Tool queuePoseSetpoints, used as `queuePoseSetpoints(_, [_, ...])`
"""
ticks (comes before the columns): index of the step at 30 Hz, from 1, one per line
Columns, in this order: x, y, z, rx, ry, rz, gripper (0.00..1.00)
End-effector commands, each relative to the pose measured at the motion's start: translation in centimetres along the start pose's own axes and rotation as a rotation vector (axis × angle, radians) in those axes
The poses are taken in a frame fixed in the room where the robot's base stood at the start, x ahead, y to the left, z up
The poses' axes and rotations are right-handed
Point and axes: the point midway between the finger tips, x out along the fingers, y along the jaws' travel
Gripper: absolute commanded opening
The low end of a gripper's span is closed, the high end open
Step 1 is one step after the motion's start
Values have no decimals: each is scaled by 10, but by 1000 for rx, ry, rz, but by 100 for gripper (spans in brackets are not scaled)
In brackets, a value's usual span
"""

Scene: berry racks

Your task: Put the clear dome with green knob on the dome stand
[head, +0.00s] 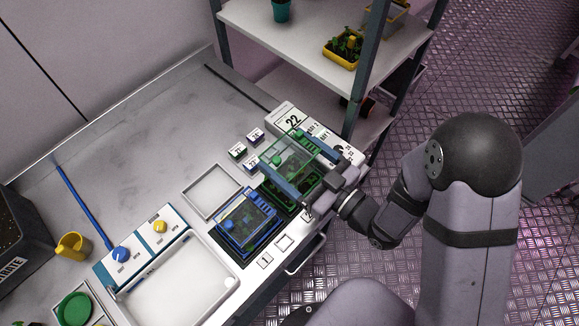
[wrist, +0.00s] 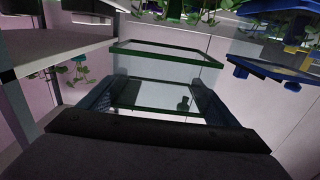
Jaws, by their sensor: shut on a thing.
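The clear dome (head: 297,152) has green edges and a green knob (head: 277,160). My gripper (head: 298,167) is shut on it, with one finger along each of two opposite sides. In the wrist view the dome (wrist: 165,54) shows between the two fingers (wrist: 150,102), its green rim farther out. The dome appears to be held above a green planted tray (head: 308,190), which it and my gripper partly cover; the gap cannot be judged. An empty pale square frame (head: 188,184), which looks like the dome stand, lies on the bench just left of the dome.
A blue-edged clear box (head: 248,222) stands beside the green tray. Small label blocks (head: 238,151) and a white block marked 22 (head: 285,113) are close by. A shelf rack (head: 330,35) rises behind. The bench's back left (head: 130,150) is mostly clear.

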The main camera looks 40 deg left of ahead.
Motion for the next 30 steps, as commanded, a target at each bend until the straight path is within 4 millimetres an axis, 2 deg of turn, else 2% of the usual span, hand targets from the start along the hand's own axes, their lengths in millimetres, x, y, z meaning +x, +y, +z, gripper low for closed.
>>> queuePoseSetpoints(6, [0, 0, 17, 0, 1, 0, 60])
queuePoseSetpoints(14, [0, 0, 20, 0, 0, 0, 60])
queuePoseSetpoints(24, [0, 0, 52, 2, -1, 0, 60])
queuePoseSetpoints(30, [0, 0, 58, -1, -1, 0, 60])
